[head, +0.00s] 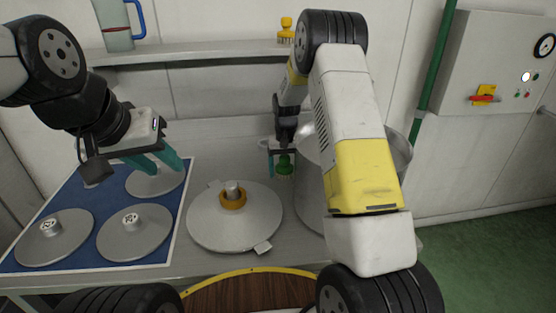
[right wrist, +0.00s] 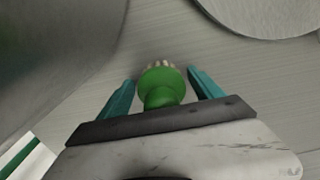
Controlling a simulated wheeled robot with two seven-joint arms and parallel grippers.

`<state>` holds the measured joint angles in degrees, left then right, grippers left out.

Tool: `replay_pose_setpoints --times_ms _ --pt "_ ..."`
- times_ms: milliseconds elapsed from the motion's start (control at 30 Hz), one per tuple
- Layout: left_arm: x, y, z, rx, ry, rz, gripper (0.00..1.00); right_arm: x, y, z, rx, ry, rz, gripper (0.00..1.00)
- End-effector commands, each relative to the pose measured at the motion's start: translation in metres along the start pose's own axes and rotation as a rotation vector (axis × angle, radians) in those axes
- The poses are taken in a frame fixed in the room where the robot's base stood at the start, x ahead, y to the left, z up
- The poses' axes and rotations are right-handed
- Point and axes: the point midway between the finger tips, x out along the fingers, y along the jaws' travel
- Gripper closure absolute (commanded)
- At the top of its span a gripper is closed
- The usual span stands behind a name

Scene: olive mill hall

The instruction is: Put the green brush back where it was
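The green brush (head: 285,166) is at the back of the steel counter, between a large round disc and a steel pot. In the right wrist view the green brush (right wrist: 160,88) has its handle end towards my palm and pale bristles at the far end. My right gripper (head: 284,172) is around it; in the right wrist view its teal fingers (right wrist: 163,88) stand apart on both sides, with gaps to the brush. My left gripper (head: 168,166) is open and empty above the blue mat (head: 178,212). Whether the bristles touch the counter is unclear.
A large disc (head: 212,230) with an orange ring is in the middle. The steel pot (head: 308,190) is partly hidden by my right arm. Several discs lie on the mat. The shelf (head: 200,49) holds a yellow brush (head: 286,27) and a blue-handled jug (head: 116,30).

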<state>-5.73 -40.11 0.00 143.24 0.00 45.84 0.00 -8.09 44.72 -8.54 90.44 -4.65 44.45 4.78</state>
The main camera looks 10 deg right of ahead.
Motion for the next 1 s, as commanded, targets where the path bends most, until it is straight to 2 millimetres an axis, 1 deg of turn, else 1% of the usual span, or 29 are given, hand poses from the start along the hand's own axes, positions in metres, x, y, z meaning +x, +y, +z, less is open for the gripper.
replay_pose_setpoints --times_ms 300,367,433,567,800,900,1000 --pt "0.0 0.0 0.0 0.0 0.0 0.0 0.64 -0.001 -0.001 0.0 0.0 0.0 -0.001 0.19" --pt "0.0 0.0 0.0 0.0 0.0 0.0 0.64 -0.004 -0.001 0.0 0.0 0.001 -0.001 0.19" --pt "0.0 0.0 0.0 0.0 0.0 0.0 0.64 -0.011 -0.001 -0.001 0.0 0.002 -0.001 0.19" --pt "0.0 0.0 0.0 0.0 0.0 0.0 0.64 -0.035 -0.001 -0.001 0.0 0.004 -0.002 0.19" --pt "0.0 0.0 0.0 0.0 0.0 0.0 0.64 -0.086 -0.001 -0.001 -0.001 0.004 -0.001 0.19" --pt "0.0 0.0 0.0 0.0 0.0 0.0 0.64 -0.103 -0.001 -0.001 -0.001 0.003 -0.001 0.19" --pt "0.0 0.0 0.0 0.0 0.0 0.0 0.64 -0.115 -0.001 -0.001 -0.001 0.002 -0.001 0.19"
